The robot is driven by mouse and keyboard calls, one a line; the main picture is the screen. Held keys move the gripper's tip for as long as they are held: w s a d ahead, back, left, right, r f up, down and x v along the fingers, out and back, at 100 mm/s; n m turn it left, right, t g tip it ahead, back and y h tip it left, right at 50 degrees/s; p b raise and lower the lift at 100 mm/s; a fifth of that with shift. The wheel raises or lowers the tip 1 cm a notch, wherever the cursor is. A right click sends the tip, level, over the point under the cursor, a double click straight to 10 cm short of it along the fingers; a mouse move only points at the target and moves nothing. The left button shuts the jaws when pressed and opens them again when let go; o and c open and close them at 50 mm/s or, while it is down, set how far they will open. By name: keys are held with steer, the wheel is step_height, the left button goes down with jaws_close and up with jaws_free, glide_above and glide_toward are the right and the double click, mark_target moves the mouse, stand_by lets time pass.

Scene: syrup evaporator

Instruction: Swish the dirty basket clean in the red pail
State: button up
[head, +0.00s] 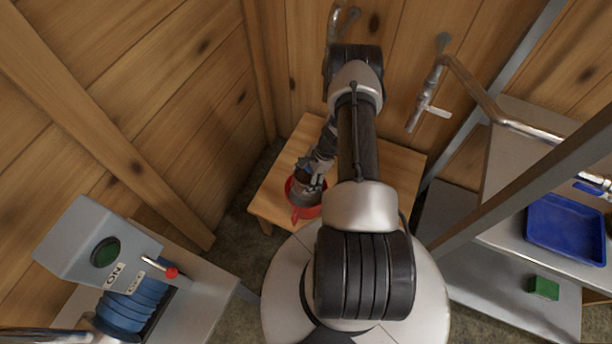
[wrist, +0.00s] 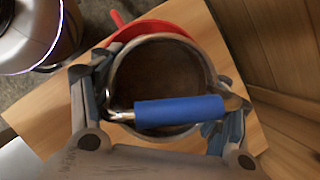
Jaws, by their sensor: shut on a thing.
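The red pail (head: 304,211) stands on the small wooden table, partly hidden by my arm. My gripper (head: 315,174) is right over the pail, pointing down, and is shut on the basket by its handle. In the wrist view the basket (wrist: 160,68) is a round metal one with a dark brown inside and a blue handle grip (wrist: 180,110) across it. The red pail also shows in the wrist view (wrist: 150,27), its rim curving behind the far side of the basket. I cannot tell how deep the basket sits in the pail.
The wooden table (head: 397,160) has bare top around the pail. Wooden walls close in behind and left. A tap pipe (head: 468,75) hangs at the back right. A control box (head: 100,248) stands front left.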

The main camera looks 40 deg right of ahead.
step_height(320, 180, down, 16)
steer(key=b, duration=0.8)
steer(key=shift+r, duration=0.25)
steer(key=shift+r, duration=0.1)
stand_by(0.3)
